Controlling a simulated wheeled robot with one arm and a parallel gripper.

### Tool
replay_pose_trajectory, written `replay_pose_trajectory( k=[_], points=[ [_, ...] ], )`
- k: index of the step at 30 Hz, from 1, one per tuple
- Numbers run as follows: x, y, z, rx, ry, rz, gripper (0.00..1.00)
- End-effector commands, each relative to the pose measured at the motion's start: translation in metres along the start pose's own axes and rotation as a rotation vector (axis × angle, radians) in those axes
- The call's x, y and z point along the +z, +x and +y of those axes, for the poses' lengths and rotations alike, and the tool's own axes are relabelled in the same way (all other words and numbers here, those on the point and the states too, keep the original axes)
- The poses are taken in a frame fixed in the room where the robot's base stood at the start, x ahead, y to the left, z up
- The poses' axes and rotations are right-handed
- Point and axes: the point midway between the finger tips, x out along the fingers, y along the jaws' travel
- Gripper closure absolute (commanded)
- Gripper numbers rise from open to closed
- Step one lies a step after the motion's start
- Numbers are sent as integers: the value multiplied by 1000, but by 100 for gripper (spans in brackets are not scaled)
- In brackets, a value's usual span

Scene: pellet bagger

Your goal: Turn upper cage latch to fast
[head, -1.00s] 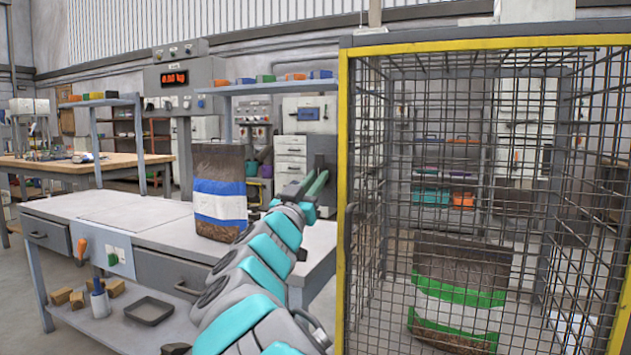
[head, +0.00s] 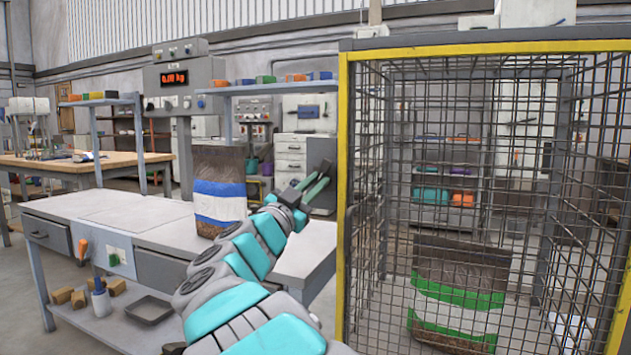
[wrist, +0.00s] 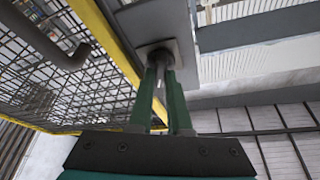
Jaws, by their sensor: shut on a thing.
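The upper cage latch shows in the wrist view as a grey plate (wrist: 183,30) beside the yellow cage frame, with a round dark hub (wrist: 158,54). A narrow grey lever (wrist: 160,84) reaches from the hub between my green fingers. My gripper (wrist: 160,75) is shut on this lever, its fingertips close to the hub. In the head view my gripper (head: 321,180) is at the dark latch plate (head: 320,153), left of the cage's yellow post. The lever is mostly hidden there, and I cannot tell whether the latch is fast.
The yellow-framed mesh cage (head: 343,130) fills the right side, with a green-striped bag (head: 458,290) inside. A dark door handle (wrist: 60,40) sticks out near my gripper. A blue-striped bag (head: 220,185) stands on the bench (head: 120,215) to the left of my arm.

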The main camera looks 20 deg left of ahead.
Motion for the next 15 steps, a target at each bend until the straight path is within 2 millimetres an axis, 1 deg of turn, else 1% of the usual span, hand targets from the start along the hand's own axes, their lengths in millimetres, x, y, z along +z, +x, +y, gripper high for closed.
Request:
replay_pose_trajectory(
  k=[3, 15],
  points=[
    [1, -1, -3, 40, 105, -4, 100],
    [-1, -1, -2, 189, 459, -1, 100]
  ],
)
